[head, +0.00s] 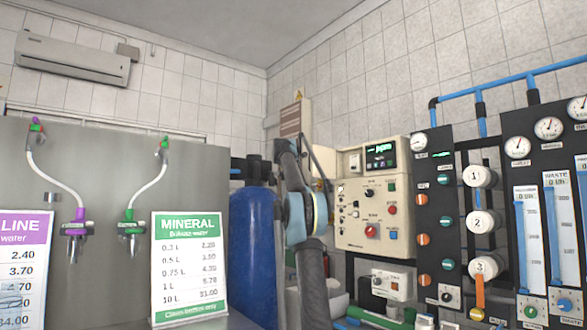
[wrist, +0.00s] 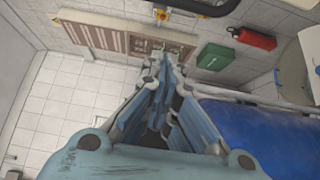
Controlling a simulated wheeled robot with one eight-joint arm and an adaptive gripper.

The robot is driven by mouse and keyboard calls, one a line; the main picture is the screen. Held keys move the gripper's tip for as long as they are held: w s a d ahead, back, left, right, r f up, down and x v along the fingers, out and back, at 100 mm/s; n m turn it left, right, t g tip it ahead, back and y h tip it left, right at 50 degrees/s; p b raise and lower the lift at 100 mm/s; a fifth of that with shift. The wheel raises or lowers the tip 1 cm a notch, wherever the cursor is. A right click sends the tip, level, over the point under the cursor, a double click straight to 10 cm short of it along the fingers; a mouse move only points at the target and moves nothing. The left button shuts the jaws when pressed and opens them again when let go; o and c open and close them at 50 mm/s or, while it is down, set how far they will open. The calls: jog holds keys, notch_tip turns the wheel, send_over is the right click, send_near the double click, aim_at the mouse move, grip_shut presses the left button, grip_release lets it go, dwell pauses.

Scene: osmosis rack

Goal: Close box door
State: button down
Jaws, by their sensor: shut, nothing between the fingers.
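In the wrist view my gripper (wrist: 165,62) is shut and empty, its fingertips together. Just beyond the tips is a wall box (wrist: 178,50) with small fittings on its face. A long brown striped panel with a pale edge (wrist: 95,38) extends to the left of it; it looks like the box's door, standing open. I cannot tell whether the fingertips touch the box. In the head view a beige box with a yellow warning triangle (head: 298,95) and a brown panel (head: 290,122) is on the wall, its lower part hidden behind my arm.
A blue tank (head: 253,245) stands left of my arm and shows close on the right in the wrist view (wrist: 260,135). A beige control cabinet (head: 372,205) and gauge panels (head: 550,150) are to the right. A green case (wrist: 215,57) and red extinguisher (wrist: 255,38) lie beyond. Tiled floor is open left.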

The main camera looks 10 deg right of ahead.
jog(key=shift+s+d, duration=0.5)
jog(key=shift+d, duration=0.3)
jog(key=shift+s+d, duration=0.5)
jog(key=shift+d, duration=0.3)
jog(key=shift+a, duration=0.1)
